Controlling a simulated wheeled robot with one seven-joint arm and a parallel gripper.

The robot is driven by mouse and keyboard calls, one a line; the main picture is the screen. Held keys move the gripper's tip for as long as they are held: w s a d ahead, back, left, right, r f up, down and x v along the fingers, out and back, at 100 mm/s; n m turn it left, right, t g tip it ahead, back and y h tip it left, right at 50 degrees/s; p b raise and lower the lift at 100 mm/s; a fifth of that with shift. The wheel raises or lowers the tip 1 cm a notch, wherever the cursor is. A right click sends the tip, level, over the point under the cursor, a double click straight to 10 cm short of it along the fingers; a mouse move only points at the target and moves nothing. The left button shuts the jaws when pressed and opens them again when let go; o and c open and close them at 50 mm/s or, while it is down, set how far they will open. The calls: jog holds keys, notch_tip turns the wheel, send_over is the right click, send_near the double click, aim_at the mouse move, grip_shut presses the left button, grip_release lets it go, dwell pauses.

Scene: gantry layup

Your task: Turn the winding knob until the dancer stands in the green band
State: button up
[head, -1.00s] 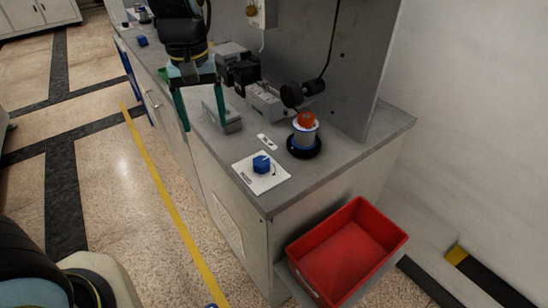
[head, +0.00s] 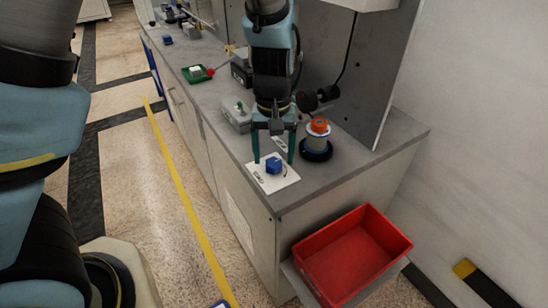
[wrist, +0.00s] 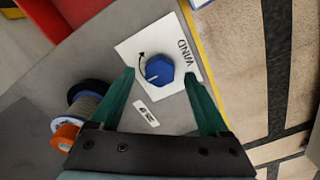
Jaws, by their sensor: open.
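The blue winding knob (head: 273,165) sits on a white plate (head: 262,180) near the front corner of the grey counter. In the wrist view the knob (wrist: 159,70) is six-sided with a white pointer line, and the plate reads WIND (wrist: 183,47) beside a curved arrow. My gripper (head: 273,161) is open and points down over the plate. Its green fingers stand either side of the knob in the head view. In the wrist view the gripper (wrist: 158,75) spans the knob, with gaps on both sides. I cannot make out the dancer or the green band.
A spool with an orange top (head: 319,126) stands on a black base just right of my gripper. A grey box (head: 237,116) and a green tray (head: 197,75) lie farther back. A small label (wrist: 146,113) lies beside the plate.

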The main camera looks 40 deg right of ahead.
jog(key=shift+f, duration=1)
grip_shut()
